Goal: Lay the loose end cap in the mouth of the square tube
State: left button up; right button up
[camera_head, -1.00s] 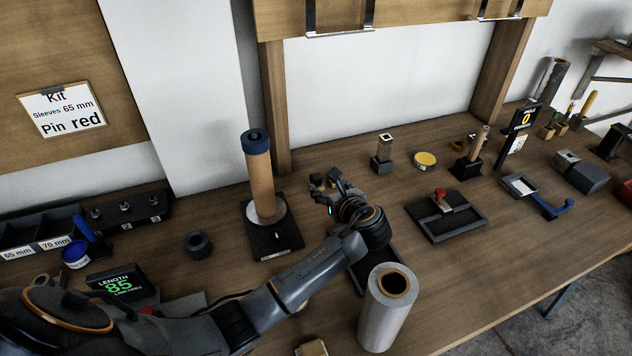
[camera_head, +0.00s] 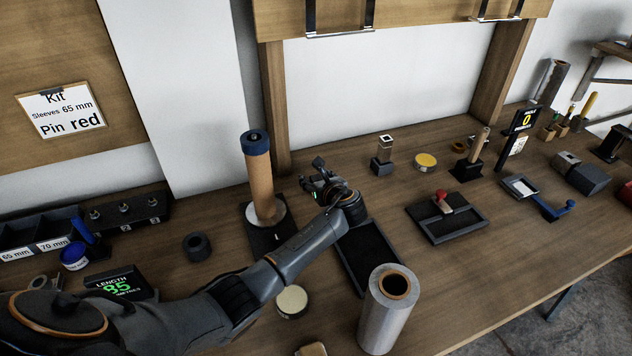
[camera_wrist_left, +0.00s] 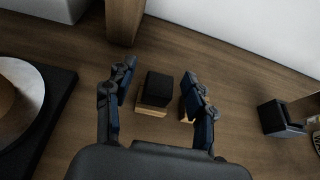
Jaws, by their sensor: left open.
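In the left wrist view a small black square cap (camera_wrist_left: 158,87), which looks like the loose end cap, sits on a light wooden block between my left gripper's fingers, apart from both. My left gripper (camera_head: 312,172) is open, also in the left wrist view (camera_wrist_left: 158,76). In the head view my gripper and arm hide the cap. The square tube (camera_head: 385,147) stands upright in a dark block to the right of my gripper, its mouth facing up. The left wrist view shows a dark block (camera_wrist_left: 280,118) at right. My right gripper is not in view.
A tall brown tube with a blue top (camera_head: 257,175) stands close left of my gripper. A dark tray (camera_head: 342,262) lies under my forearm, with a grey roll (camera_head: 385,318) in front. A yellow tin (camera_head: 426,160) and a tray with a red knob (camera_head: 470,225) lie right.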

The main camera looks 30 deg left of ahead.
pick_arm(q)
jog(key=c, duration=1.1)
jog(key=shift+o, duration=0.2)
